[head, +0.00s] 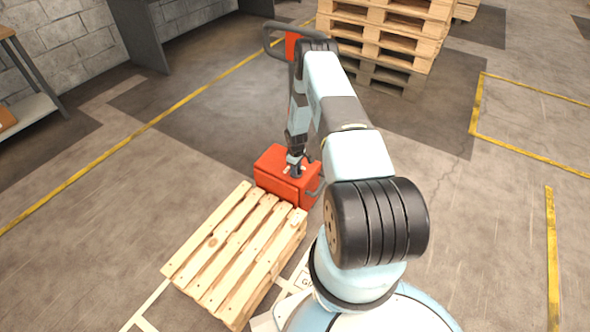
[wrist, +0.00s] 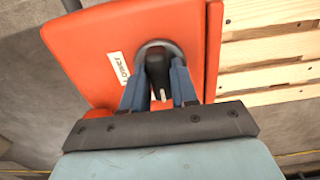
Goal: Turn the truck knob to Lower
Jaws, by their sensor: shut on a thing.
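The red pallet truck (head: 272,170) stands at the far end of a wooden pallet in the head view. In the wrist view its red housing (wrist: 95,45) carries a black knob (wrist: 157,65) on a round grey base. A white label (wrist: 119,68), which appears to read "Lower", is left of the knob. A short white mark on the knob's near end points toward the bottom of the picture, not at the label. My gripper (wrist: 158,85) is shut on the knob, one finger on each side. In the head view my gripper (head: 296,163) is over the housing.
The slatted pallet (head: 235,250) lies in front of the truck. The truck's upright handle (head: 268,42) rises close beside my arm. A stack of pallets (head: 385,30) stands behind. Shelving (head: 40,105) is at left; floor at right is open.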

